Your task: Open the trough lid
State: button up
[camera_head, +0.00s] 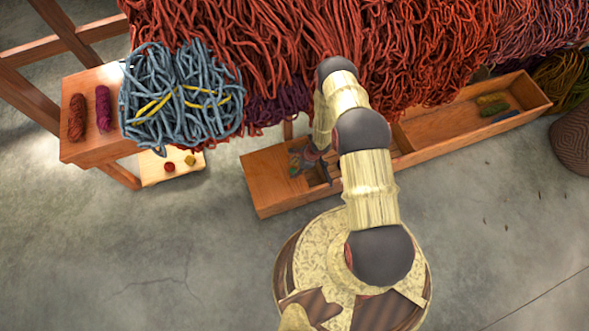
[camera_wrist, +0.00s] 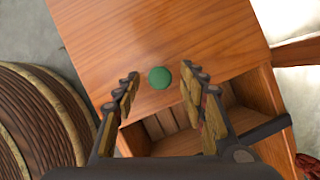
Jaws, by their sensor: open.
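The long wooden trough (camera_head: 440,133) lies on the floor below the hanging wool. A flat wooden lid (camera_head: 263,181) covers its left end; it fills much of the wrist view (camera_wrist: 150,35). A round green knob (camera_wrist: 159,78) sits near the lid's edge. Beside that edge the trough is uncovered, showing a slatted compartment. My gripper (camera_head: 312,158) is over the left part of the trough. In the wrist view my gripper (camera_wrist: 160,74) is open, with one finger on each side of the knob and gaps visible. Whether the fingers reach down to knob height I cannot tell.
Red wool (camera_head: 300,45) hangs close behind my arm. Blue-grey skeins (camera_head: 180,95) lie on a wooden table (camera_head: 85,140) at left. Small skeins (camera_head: 492,106) lie in the trough's right end. A basket (camera_head: 574,140) stands at far right. The front floor is clear.

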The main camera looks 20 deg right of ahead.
jog(key=shift+c, duration=0.7)
grip_shut()
